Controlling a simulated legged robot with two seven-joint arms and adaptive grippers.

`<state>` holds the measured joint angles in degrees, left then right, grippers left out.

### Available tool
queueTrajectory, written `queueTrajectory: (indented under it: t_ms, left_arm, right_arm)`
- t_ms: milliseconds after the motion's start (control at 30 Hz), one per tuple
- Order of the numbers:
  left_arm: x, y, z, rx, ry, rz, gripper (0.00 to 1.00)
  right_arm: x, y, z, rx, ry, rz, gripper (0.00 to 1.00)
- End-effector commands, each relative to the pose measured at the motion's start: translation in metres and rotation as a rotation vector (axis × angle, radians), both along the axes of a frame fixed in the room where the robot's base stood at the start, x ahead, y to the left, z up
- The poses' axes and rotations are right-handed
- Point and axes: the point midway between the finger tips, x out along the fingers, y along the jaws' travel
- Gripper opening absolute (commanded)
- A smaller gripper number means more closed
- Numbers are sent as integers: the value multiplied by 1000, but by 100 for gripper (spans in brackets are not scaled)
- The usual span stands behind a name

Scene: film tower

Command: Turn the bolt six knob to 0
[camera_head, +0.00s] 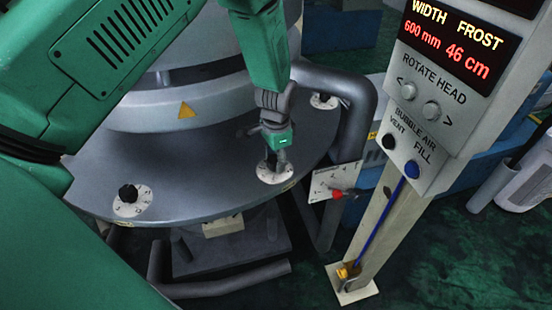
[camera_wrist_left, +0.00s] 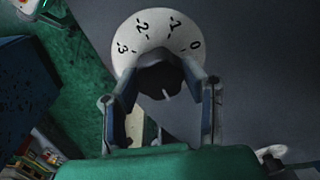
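A black knob (camera_wrist_left: 160,80) sits on a round white dial (camera_wrist_left: 152,32) marked 3, 2, 1, 0 in the left wrist view. A short pale line shows on the knob's near side, away from the numbers. My left gripper (camera_wrist_left: 162,72) has one finger on each side of the knob, and the fingertips appear to touch it. In the head view my left gripper (camera_head: 276,160) points down onto the white dial (camera_head: 268,174) at the rim of the grey round plate (camera_head: 200,180). The knob is mostly hidden there. No label naming bolt six is readable. My right gripper is not in view.
Another black knob (camera_head: 128,193) on a dial is at the plate's left, and one (camera_head: 323,100) is behind on the right. A thick grey pipe (camera_head: 358,110) curves close by.

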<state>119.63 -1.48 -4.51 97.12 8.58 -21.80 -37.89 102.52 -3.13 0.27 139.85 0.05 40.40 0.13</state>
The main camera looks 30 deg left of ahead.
Motion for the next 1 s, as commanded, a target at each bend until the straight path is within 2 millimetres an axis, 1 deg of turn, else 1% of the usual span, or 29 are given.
queueTrajectory:
  t_ms: [267,467,667,1000]
  left_arm:
    - [1,1,1,2,-1,11,9]
    - [1,1,1,3,-2,72,9]
    - [1,1,2,3,-2,209,9]
    - [2,2,2,3,-4,528,9]
  right_arm:
    - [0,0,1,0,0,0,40]
    - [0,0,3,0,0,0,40]
    - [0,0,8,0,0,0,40]
    - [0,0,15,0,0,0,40]
